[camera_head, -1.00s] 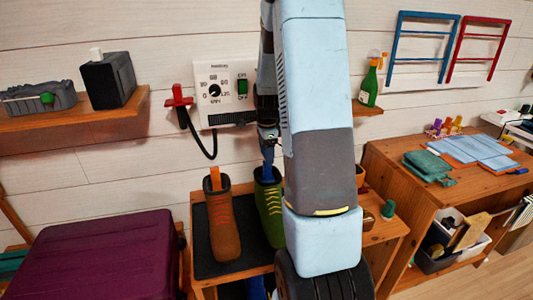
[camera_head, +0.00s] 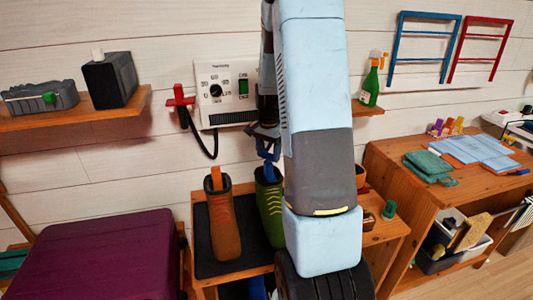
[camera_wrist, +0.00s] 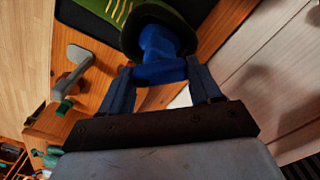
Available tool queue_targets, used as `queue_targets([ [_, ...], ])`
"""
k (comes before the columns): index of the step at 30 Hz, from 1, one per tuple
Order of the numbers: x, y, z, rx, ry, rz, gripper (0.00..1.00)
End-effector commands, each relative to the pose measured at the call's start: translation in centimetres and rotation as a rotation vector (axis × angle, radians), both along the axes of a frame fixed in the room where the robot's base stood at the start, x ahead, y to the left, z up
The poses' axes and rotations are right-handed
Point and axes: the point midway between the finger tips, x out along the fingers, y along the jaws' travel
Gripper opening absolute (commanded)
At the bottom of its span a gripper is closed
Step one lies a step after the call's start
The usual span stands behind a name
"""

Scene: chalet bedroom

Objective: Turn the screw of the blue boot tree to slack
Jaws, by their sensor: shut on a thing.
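The blue boot tree (camera_head: 269,174) stands in the green boot (camera_head: 270,210), with its top showing above the boot's opening. In the wrist view the blue boot tree (camera_wrist: 160,50) rises from the dark green boot (camera_wrist: 140,14). My gripper (camera_head: 268,148) is above the green boot. In the wrist view my gripper (camera_wrist: 163,80) has its two fingers on either side of the boot tree's blue end piece and is shut on it. The lower part of the boot tree is hidden inside the boot. My arm covers part of the green boot in the head view.
A brown boot (camera_head: 222,225) with an orange boot tree (camera_head: 216,178) stands just left on the dark mat (camera_head: 203,250). A wall control box (camera_head: 222,92) with a hanging black cable is behind. A purple case (camera_head: 105,258) is at left, a wooden desk (camera_head: 400,165) at right.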

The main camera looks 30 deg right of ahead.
Motion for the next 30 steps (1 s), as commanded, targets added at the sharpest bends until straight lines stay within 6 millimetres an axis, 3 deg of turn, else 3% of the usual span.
queue_targets([
  [16, 0.01, -0.06, 0.03, 0.000, -0.001, 0.504, 0.33],
  [30, 0.00, -0.08, 0.03, 0.000, -0.001, 0.536, 0.33],
])
